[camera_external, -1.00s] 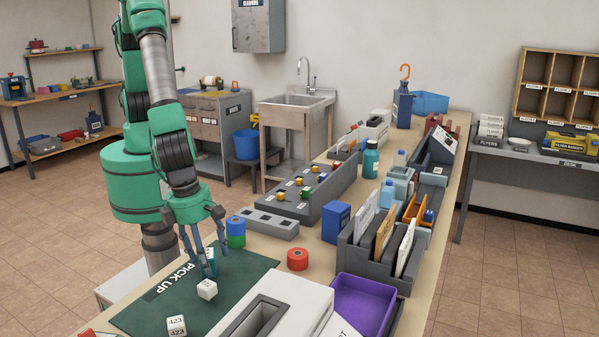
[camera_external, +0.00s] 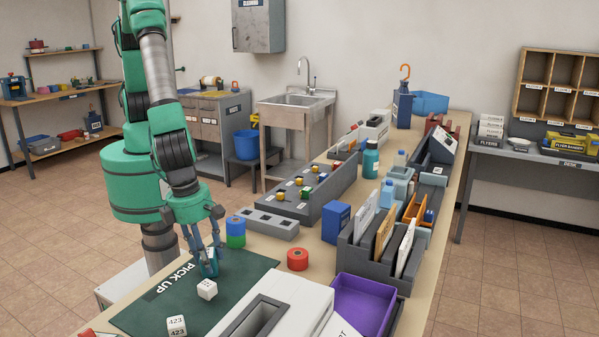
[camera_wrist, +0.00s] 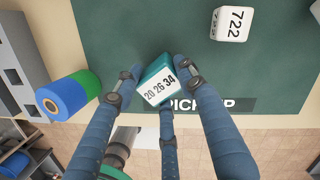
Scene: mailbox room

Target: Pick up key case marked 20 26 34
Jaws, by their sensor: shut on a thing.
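The key case marked 20 26 34 (camera_wrist: 157,86) has a white labelled face and teal sides, and shows in the middle of the wrist view. My gripper (camera_wrist: 160,82) is shut on it, with blue fingers on either side and one below it. In the external view my gripper (camera_external: 207,262) is low over the green PICK UP mat (camera_external: 240,272), and the fingers mostly hide the case. I cannot tell whether the case touches the mat.
A white case (camera_external: 207,289) sits on the mat close to my gripper, reading 722 in the wrist view (camera_wrist: 230,25). Another white case marked 423 (camera_external: 177,326) is nearer the front. Blue and green rolls (camera_external: 236,232) and a red roll (camera_external: 298,259) stand beside the mat.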

